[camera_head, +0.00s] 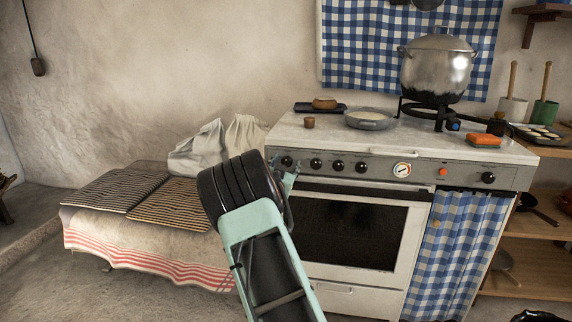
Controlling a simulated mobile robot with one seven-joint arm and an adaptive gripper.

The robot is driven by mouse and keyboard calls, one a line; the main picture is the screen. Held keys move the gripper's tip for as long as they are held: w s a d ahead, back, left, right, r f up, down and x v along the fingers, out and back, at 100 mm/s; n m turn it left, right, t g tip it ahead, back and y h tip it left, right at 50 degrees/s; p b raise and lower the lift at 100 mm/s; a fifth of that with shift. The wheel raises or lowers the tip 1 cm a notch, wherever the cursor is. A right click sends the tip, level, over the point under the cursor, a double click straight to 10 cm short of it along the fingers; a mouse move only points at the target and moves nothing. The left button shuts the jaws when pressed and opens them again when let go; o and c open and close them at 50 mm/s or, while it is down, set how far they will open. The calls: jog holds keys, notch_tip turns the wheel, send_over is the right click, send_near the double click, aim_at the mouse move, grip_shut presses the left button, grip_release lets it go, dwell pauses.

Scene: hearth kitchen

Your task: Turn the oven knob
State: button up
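The white oven (352,233) stands with a grey control panel along its upper front. The panel carries several black knobs: the leftmost oven knob (287,161), others beside it (316,164) (338,166) (361,167), and one alone at the far right (488,178). A round dial (402,170) and a red light (443,172) sit between them. My arm reaches up from the bottom. My gripper (291,176) is at the left end of the panel, close to the leftmost knob and mostly hidden behind my arm. I cannot tell whether it touches the knob or is open.
A large metal pot (437,72) stands on a burner on the stove top, with a pan (370,120) and an orange item (484,140) nearby. A low bench (140,246) with sacks (205,147) stands left. A checked curtain (446,252) hangs right of the oven door.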

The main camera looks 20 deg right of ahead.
jog(key=v, duration=1.2)
dwell(0.3)
